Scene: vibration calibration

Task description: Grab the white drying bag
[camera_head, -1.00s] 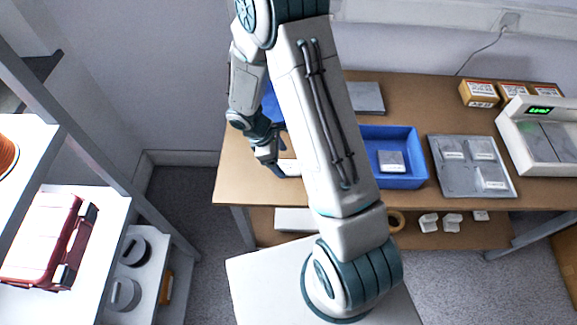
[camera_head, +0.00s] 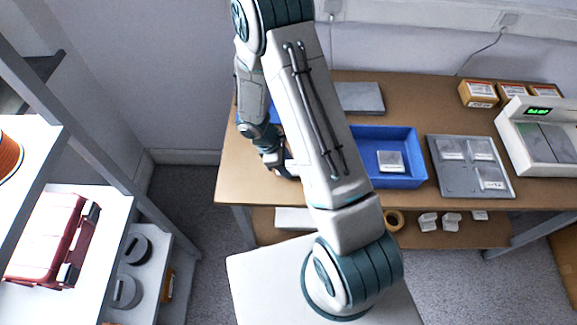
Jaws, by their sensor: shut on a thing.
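My gripper (camera_head: 283,169) is over the left part of the wooden table, partly hidden behind my own arm. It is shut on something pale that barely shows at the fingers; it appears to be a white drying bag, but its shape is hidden. Several similar pale packets are in view. One packet (camera_head: 390,161) lies in the blue bin (camera_head: 407,183), to the right of my arm. Others, such as this packet (camera_head: 491,179), lie on the grey tray (camera_head: 445,182) farther right.
The wooden table (camera_head: 231,178) carries a scale with a green display (camera_head: 540,125), small yellow boxes (camera_head: 481,94) and a grey plate (camera_head: 359,97). A lower shelf (camera_head: 467,236) holds a tape roll and white pieces. A left rack holds a red case (camera_head: 50,237).

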